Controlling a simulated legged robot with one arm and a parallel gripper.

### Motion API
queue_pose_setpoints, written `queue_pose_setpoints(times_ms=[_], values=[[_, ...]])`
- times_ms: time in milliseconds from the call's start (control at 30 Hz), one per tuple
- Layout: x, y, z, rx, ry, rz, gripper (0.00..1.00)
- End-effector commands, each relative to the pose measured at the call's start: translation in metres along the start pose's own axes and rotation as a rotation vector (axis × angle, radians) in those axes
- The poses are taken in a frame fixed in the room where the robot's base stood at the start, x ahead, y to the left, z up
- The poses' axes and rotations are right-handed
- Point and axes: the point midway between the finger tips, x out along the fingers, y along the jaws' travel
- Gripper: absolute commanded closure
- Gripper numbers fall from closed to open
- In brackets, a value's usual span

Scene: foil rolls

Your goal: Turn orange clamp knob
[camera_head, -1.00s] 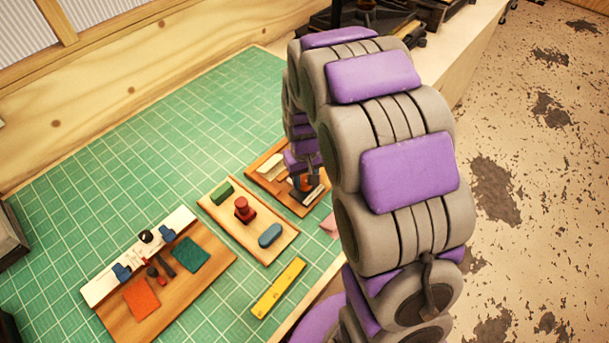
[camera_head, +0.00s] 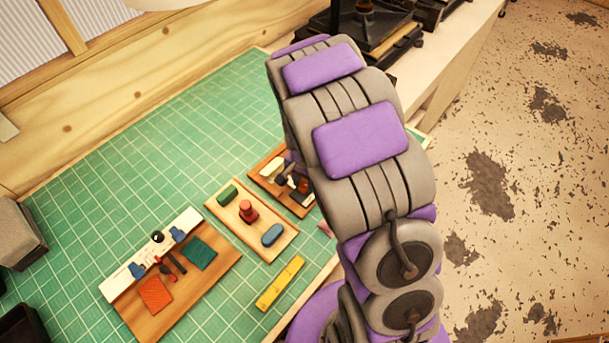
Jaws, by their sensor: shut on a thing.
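The orange clamp knob (camera_head: 303,185) shows as a small orange-brown patch on the far wooden board (camera_head: 266,178), close to my arm's edge. My gripper (camera_head: 298,175) is at this board, mostly hidden behind my grey and purple arm. It is shut on the knob, but the fingertips and the contact are too small and covered to see clearly. A pale block and dark parts of the fixture sit beside the knob on the same board. How far the knob is turned cannot be told.
A middle board holds a red knob (camera_head: 247,211), a green block (camera_head: 228,194) and a blue block (camera_head: 272,234). A larger board (camera_head: 190,290) holds orange and teal pads. A yellow bar (camera_head: 280,283) lies in front. The green mat (camera_head: 110,200) is clear at left.

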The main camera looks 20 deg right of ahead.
Motion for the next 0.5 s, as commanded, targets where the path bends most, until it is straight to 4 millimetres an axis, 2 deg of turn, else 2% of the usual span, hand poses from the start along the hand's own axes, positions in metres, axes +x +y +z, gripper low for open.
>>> queue_pose_setpoints(times_ms=[500], values=[[-0.0031,0.0006,0.0008,0.49,-0.003,0.004,0.91]])
